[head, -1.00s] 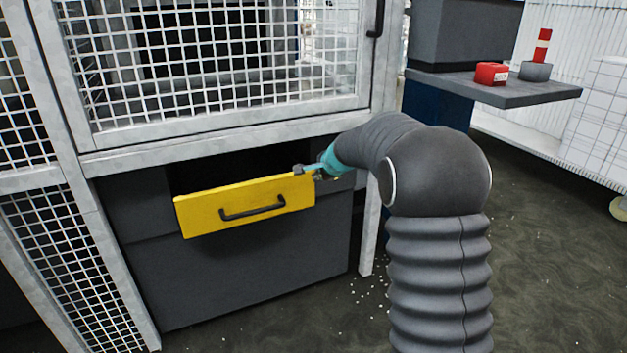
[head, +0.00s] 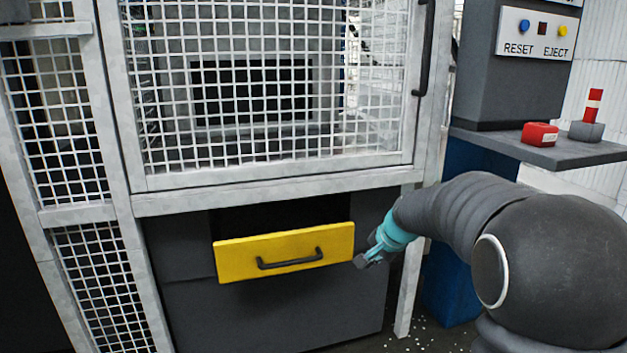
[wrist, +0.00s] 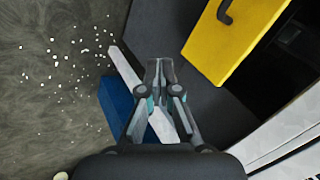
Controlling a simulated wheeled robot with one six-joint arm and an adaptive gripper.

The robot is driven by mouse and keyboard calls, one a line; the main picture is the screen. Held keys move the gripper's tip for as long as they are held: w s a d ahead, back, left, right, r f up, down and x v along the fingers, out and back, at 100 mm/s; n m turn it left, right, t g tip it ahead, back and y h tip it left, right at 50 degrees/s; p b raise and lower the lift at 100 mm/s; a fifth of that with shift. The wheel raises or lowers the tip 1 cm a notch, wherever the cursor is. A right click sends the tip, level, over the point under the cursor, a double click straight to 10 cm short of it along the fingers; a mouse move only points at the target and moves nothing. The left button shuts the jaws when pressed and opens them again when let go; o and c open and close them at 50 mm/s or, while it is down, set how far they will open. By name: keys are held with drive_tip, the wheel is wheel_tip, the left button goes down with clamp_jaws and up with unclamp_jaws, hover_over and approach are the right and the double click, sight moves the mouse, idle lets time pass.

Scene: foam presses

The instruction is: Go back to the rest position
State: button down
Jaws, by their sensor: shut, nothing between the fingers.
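My gripper (head: 362,262) is shut and empty in the head view, at the right end of the yellow drawer front (head: 232,262). It looks close to the drawer's right edge; I cannot tell the exact gap. The drawer front has a black bar handle (head: 290,259) and stands out from the dark grey cabinet, with a dark opening above it. In the wrist view my gripper (wrist: 159,64) has its fingertips together, with nothing between them. The yellow drawer front (wrist: 232,42) is up and to the right there, apart from the fingers.
A mesh guard door (head: 265,180) in a pale frame rises above the drawer. A frame post (head: 408,290) stands right of my gripper. A grey shelf (head: 560,152) at the right carries a red block (head: 540,134) and a grey holder (head: 586,131). White bits litter the floor (wrist: 60,110).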

drive_tip(key=s+r+n+h, duration=0.1)
drive_tip(key=s+n, duration=0.3)
drive_tip(key=s, duration=1.4)
drive_tip(key=s+r+n+h, duration=0.1)
drive_tip(key=s+n, duration=0.4)
drive_tip(key=s, duration=1.3)
drive_tip(key=shift+s+d+r+h, duration=0.2)
drive_tip(key=shift+r+h, duration=0.1)
drive_tip(key=shift+r, duration=0.5)
drive_tip(key=shift+d, duration=0.15)
